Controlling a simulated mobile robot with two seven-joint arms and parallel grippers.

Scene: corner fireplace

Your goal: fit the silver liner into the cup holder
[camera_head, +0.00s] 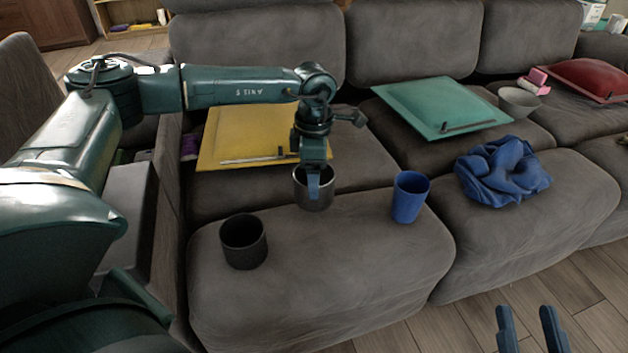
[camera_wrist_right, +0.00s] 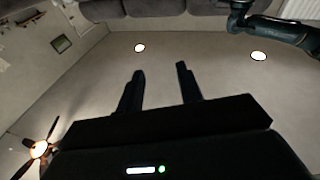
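The silver liner (camera_head: 326,195) is a grey metal cup standing upright on the front sofa seat, or just above it; I cannot tell which. My left gripper (camera_head: 313,184) points down at it from above, one finger in front of its near wall. The other finger is hidden, so I cannot tell whether the gripper is shut on the liner. The black cup holder (camera_head: 243,256) stands upright and open-topped on the same seat, left of and nearer than the liner. My right gripper (camera_head: 529,330) is open and empty at the lower right; its spread fingers also show in the right wrist view (camera_wrist_right: 160,82).
A blue cup (camera_head: 407,200) stands right of the liner. A crumpled blue cloth (camera_head: 502,172) lies farther right. Yellow (camera_head: 235,132) and green (camera_head: 440,105) panels lie behind, with a grey bowl (camera_head: 519,101) and red cushion (camera_head: 592,79). Seat between holder and liner is clear.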

